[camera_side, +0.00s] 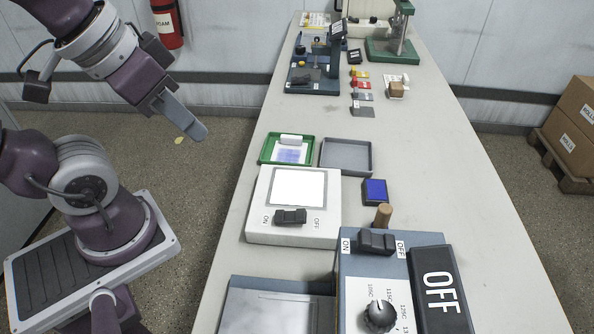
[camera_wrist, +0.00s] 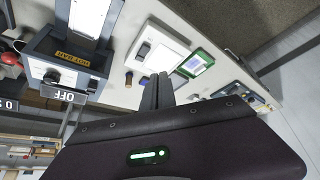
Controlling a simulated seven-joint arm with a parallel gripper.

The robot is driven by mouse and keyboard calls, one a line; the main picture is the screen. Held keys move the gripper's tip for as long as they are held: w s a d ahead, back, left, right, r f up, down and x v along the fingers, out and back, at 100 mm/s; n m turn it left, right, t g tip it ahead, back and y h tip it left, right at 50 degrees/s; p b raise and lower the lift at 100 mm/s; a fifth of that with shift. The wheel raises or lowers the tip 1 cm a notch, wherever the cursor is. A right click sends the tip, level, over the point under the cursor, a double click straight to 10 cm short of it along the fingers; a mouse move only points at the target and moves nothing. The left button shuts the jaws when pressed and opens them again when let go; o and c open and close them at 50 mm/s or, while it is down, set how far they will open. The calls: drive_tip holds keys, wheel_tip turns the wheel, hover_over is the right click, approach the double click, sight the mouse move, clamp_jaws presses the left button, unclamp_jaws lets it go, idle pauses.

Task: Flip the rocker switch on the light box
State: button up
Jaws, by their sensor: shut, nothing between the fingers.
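The light box (camera_side: 290,237) is a white box with a plain bright white panel on top, standing on the long table in the side view. Its black rocker switch (camera_side: 290,216) sits on the near side between an ON label at left and an OFF label at right. I cannot tell clearly which end is pressed. The light box also shows in the wrist view (camera_wrist: 168,45), beyond the fingers. My gripper (camera_side: 200,132) is shut and empty, raised in the air left of the table, well apart from the box. Its fingers also show in the wrist view (camera_wrist: 158,88).
A blue-grey machine (camera_side: 376,270) with another black rocker, a knob and an OFF sign (camera_side: 441,290) stands nearest. A wooden peg (camera_side: 383,214) and blue pad (camera_side: 375,191) are right of the box. Green (camera_side: 264,151) and grey (camera_side: 347,155) trays lie behind it.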

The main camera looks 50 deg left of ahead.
drive_tip(key=o, duration=0.3)
drive_tip(key=shift+f+m, duration=0.1)
drive_tip(key=shift+m, duration=0.2)
drive_tip(key=o, duration=0.6)
drive_tip(key=w+f+m, duration=0.1)
drive_tip(key=w+f+g, duration=0.1)
drive_tip(key=w, duration=0.1)
drive_tip(key=w+f+m+g+y, duration=0.1)
drive_tip(key=w, duration=0.1)
drive_tip(key=shift+f+m, duration=0.15)
drive_tip(key=shift+m, duration=0.15)
drive_tip(key=shift+o, duration=0.2)
drive_tip(key=m+g+h, duration=0.1)
drive_tip(key=m+g, duration=0.2)
drive_tip(key=m, duration=0.3)
hover_over(283, 215)
wheel_tip(283, 215, down, 12)
wheel_tip(283, 215, down, 7)
drive_tip(key=shift+f, duration=0.15)
drive_tip(key=shift+c, duration=0.4)
